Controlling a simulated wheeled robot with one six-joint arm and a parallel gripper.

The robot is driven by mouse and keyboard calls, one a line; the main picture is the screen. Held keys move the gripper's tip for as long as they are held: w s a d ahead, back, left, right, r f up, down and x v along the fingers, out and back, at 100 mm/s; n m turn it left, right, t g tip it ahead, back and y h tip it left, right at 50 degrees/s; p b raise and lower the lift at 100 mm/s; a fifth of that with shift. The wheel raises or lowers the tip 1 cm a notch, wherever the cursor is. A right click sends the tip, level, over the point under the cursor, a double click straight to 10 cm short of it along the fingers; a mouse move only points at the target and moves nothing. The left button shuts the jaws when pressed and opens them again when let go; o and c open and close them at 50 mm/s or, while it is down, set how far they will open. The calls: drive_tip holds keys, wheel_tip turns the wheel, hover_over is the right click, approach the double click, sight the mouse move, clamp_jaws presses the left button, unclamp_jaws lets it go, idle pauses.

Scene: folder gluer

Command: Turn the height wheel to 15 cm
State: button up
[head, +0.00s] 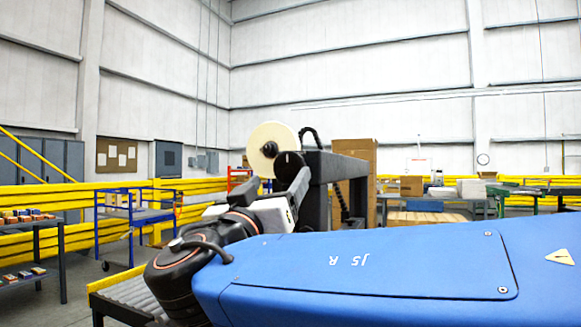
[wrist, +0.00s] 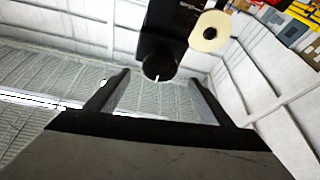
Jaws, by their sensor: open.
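In the wrist view a dark round knob with a short white mark (wrist: 159,70), probably the height wheel, sits at the end of a black machine block (wrist: 168,28). My gripper (wrist: 158,78) is open and empty. Its two fingers point toward the knob, one on each side in the picture; whether they reach around it I cannot tell. In the head view the black machine frame (head: 337,166) stands beyond my gripper (head: 293,178), where a dark round part (head: 289,164) shows close by. No height scale is readable.
A cream roll (head: 272,147) is mounted beside the machine head; it also shows in the wrist view (wrist: 210,32). A roller conveyor (head: 125,297) is at lower left. A blue cart (head: 137,216) and yellow rails (head: 60,200) stand behind. My arm hides the lower right.

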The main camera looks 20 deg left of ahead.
sight(287, 168)
drive_tip(key=x, duration=0.8)
drive_tip(key=shift+w+r, duration=0.1)
drive_tip(key=shift+w, duration=0.1)
drive_tip(key=c, duration=1.1)
